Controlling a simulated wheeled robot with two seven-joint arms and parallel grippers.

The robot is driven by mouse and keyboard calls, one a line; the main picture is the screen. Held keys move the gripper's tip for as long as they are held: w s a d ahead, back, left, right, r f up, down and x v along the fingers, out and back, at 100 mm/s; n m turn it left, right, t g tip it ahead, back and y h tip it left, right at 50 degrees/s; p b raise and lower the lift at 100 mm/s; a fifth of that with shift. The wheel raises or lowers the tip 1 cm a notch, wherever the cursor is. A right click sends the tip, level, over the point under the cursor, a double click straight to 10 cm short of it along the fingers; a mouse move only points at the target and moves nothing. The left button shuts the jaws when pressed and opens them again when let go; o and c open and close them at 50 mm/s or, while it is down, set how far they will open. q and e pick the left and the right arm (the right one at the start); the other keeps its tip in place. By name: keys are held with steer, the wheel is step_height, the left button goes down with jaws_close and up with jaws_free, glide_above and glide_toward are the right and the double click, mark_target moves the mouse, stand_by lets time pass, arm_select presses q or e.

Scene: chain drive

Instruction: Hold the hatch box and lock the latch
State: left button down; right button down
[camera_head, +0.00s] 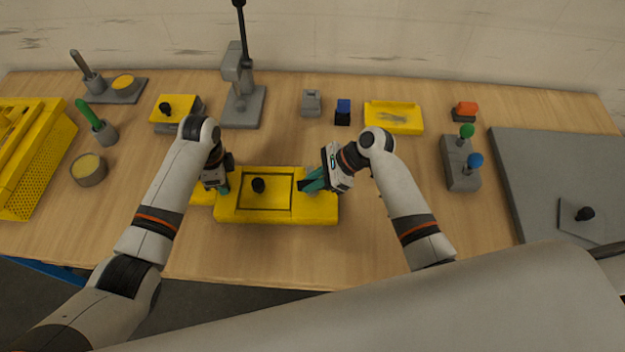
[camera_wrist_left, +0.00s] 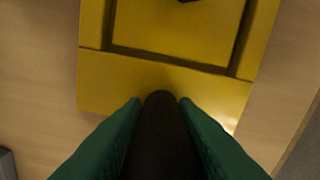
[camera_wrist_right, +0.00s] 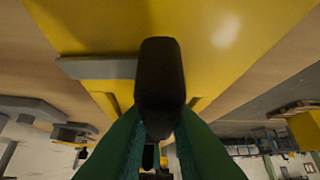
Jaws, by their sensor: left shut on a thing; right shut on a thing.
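The yellow hatch box (camera_head: 277,212) sits on the table in front of me, with a rectangular lid panel (camera_head: 277,200) and a black knob (camera_head: 258,185) on top. My left gripper (camera_head: 222,188) is at the box's left end. In the left wrist view its green fingers are shut on a dark rounded piece (camera_wrist_left: 160,125) beside the yellow body (camera_wrist_left: 120,80). My right gripper (camera_head: 308,186) is at the box's right part. In the right wrist view its fingers are shut on a black latch handle (camera_wrist_right: 160,85), with a grey bar (camera_wrist_right: 95,68) beside it.
Behind the box stand a grey press (camera_head: 242,95), small grey and blue blocks (camera_head: 343,112) and a yellow tray (camera_head: 393,117). A lever unit (camera_head: 460,165) and a grey panel (camera_head: 545,170) are at the right. A yellow perforated bin (camera_head: 35,150) is at the left. The table in front of the box is clear.

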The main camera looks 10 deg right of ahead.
steer(key=n+g, duration=0.3)
steer(key=n, duration=0.1)
steer(key=n+g, duration=0.1)
steer(key=n, duration=0.1)
steer(key=n+g+h, duration=0.1)
steer(key=n+g, duration=0.1)
steer(key=shift+n+g+h, duration=0.3)
steer(key=shift+n, duration=0.1)
steer(key=n+g+h, duration=0.1)
steer(key=n+g, duration=0.1)
steer(key=n, duration=0.1)
steer(key=shift+n+h, duration=0.3)
steer(key=shift+h, duration=0.1)
steer(key=shift+n+g+h, duration=0.7)
steer(key=shift+n+h, duration=0.7)
steer(key=shift+n, duration=0.6)
steer(key=shift+s+f, duration=0.1)
steer(key=c, duration=1.4)
jaws_free()
steer(key=shift+o, duration=0.2)
